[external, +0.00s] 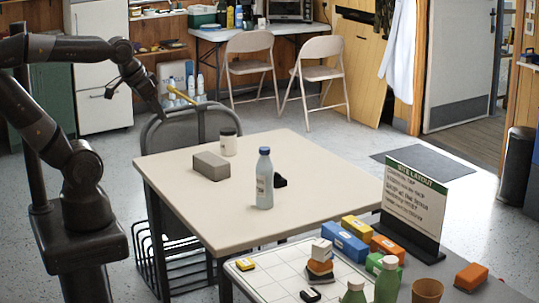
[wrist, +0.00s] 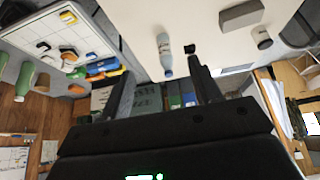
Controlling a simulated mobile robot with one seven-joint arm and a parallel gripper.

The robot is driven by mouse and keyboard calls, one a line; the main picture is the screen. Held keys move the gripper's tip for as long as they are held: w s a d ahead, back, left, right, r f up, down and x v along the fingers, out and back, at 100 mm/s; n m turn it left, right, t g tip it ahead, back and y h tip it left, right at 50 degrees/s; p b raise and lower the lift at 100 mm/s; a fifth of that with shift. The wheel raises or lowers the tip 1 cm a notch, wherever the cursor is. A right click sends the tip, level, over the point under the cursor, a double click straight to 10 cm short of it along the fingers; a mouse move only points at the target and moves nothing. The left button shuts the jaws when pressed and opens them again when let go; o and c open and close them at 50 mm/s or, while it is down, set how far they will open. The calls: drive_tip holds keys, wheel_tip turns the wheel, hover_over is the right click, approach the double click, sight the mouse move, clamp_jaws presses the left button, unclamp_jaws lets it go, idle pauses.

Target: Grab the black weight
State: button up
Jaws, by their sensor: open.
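The black weight (external: 280,181) is a small dark lump on the beige table (external: 185,215), just behind and right of a blue-capped bottle (external: 264,180), which partly hides it. In the wrist view the weight (wrist: 190,49) shows small near the tip of the right finger, beside the bottle (wrist: 164,52). My gripper (external: 136,104) is open and empty, raised in the air left of and behind the table. In the wrist view its two dark fingers (wrist: 160,67) stand wide apart, with the table beyond them.
A grey block (external: 211,166) and a white jar with a dark lid (external: 228,142) stand on the table's left half. A second table in front holds a white gridded board (external: 270,284), coloured boxes, bottles and a sign (external: 414,205). The beige table's right side is clear.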

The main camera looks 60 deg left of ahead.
drive_tip(key=shift+o, duration=0.4)
drive_tip(key=o, duration=0.4)
drive_tip(key=shift+c, duration=0.2)
